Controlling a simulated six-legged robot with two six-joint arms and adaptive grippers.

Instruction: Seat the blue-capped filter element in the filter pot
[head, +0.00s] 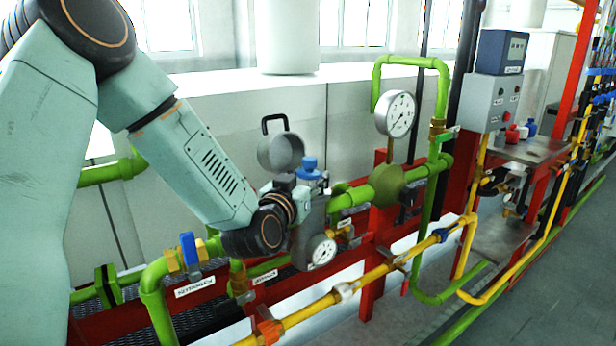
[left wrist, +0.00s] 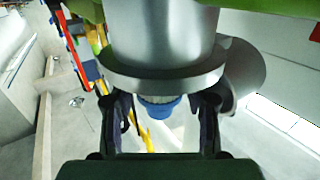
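The filter pot (head: 310,228) is a grey upright cylinder with a round gauge on its front. The filter element's blue cap (head: 310,163) shows above the pot's mouth, with a little of the pale body under it. How deep the element sits is hard to tell. My left gripper (head: 296,181) is beside the cap, partly hidden by my wrist. In the left wrist view, which is upside down, the blue cap (left wrist: 160,106) lies between the two spread fingers, with gaps on both sides. The pot's flanged rim (left wrist: 162,85) hides the rest of the element. My right gripper is not in view.
A round grey lid (head: 281,152) with a black handle stands tilted open behind the pot. Green pipes (head: 355,196), a blue-handled valve (head: 188,250), a yellow pipe (head: 380,270) and a large gauge (head: 395,113) crowd around the pot. Open floor (head: 560,270) lies at the right.

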